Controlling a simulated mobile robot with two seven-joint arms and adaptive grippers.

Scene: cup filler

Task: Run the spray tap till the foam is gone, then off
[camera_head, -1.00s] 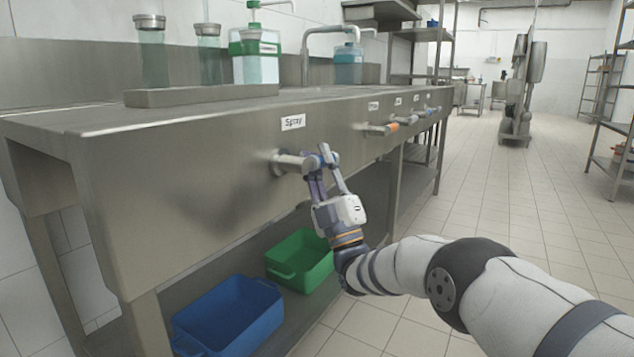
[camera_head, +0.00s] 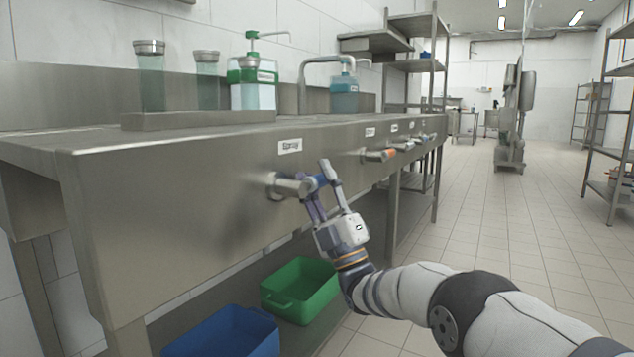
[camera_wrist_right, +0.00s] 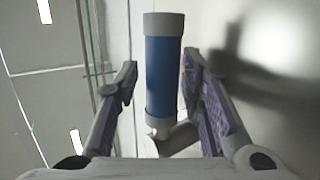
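The spray tap (camera_head: 289,186) sticks out of the steel front panel below a "Spray" label (camera_head: 290,146). Its blue handle (camera_head: 320,182) shows between the fingers of my right gripper (camera_head: 318,178). In the right wrist view the blue handle (camera_wrist_right: 163,75), with grey ends, stands between the two spread fingers of the right gripper (camera_wrist_right: 160,85). A gap shows on the left side; the right finger is nearer to the handle. No foam can be made out in these views. My left gripper is not in view.
More taps (camera_head: 378,155) line the panel to the right. Clear cylinders (camera_head: 150,80), a green-topped dispenser (camera_head: 252,85) and a blue bottle (camera_head: 344,95) stand on the counter. A green bin (camera_head: 300,290) and blue bin (camera_head: 225,335) sit below.

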